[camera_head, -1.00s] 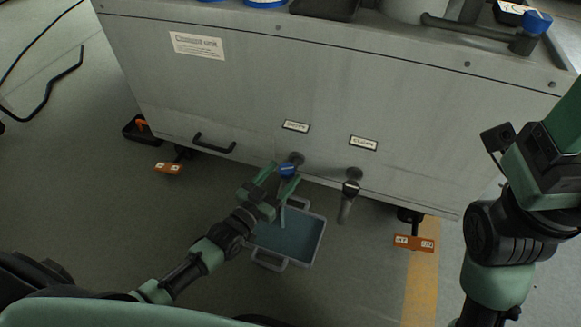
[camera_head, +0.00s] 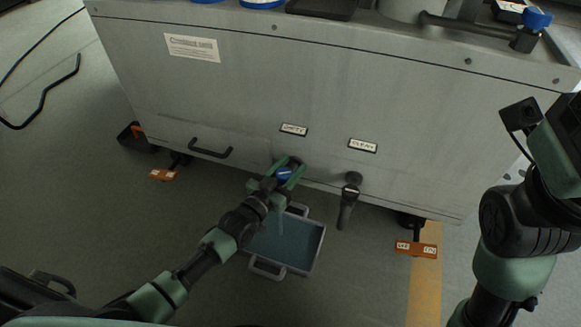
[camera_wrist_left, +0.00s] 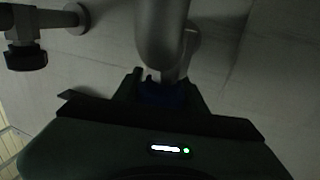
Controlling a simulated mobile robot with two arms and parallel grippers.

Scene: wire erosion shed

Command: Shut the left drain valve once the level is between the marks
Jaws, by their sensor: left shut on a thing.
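The left drain valve has a blue handle (camera_head: 284,174) low on the grey cabinet front, below the left label. My left gripper (camera_head: 286,171) is shut on this handle, its green fingers on either side. In the left wrist view the blue handle (camera_wrist_left: 165,92) is dark between the fingers, under a grey pipe. The right valve (camera_head: 351,190) has a dark handle hanging down and is untouched. A tray (camera_head: 318,250) on the floor below holds bluish liquid. A faint pale streak shows between the left valve and the tray. I cannot make out any level marks.
The grey cabinet (camera_head: 220,100) fills the upper middle, with a black drawer handle (camera_head: 210,152). Orange-tagged feet (camera_head: 416,249) stand under it. My right arm is at the right edge, its fingers out of frame.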

